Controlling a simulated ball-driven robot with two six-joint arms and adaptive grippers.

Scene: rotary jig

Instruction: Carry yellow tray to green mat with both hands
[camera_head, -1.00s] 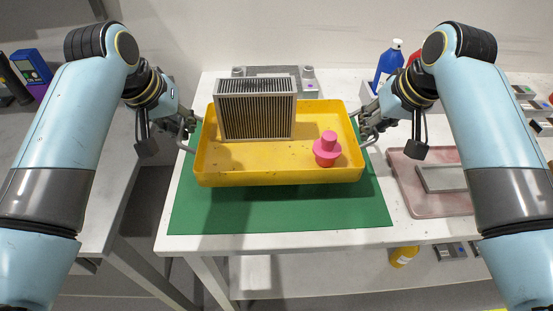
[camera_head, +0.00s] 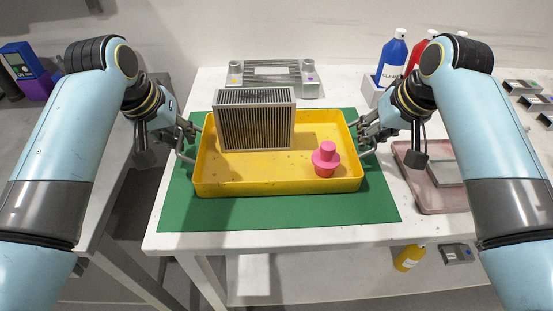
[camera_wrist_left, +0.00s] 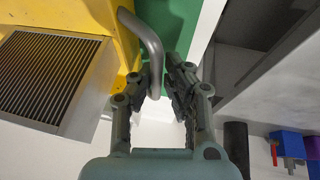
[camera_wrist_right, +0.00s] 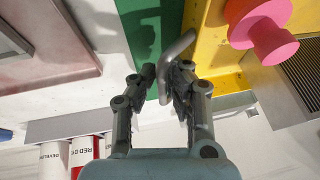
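The yellow tray (camera_head: 280,190) is over the green mat (camera_head: 280,213), with mat showing on all sides. I cannot tell whether its underside touches the mat. A ribbed metal block (camera_head: 254,120) and a pink stepped knob (camera_head: 325,160) stand in it. My left gripper (camera_head: 192,133) is at the tray's left handle; in the left wrist view its fingers (camera_wrist_left: 158,82) close around the grey bar (camera_wrist_left: 148,40). My right gripper (camera_head: 366,134) is at the right handle; in the right wrist view its fingers (camera_wrist_right: 164,78) close around that bar (camera_wrist_right: 176,48).
A grey fixture (camera_head: 272,73) stands behind the mat. A pink tray (camera_head: 430,195) with a grey plate lies right of the mat. The front mat strip is clear.

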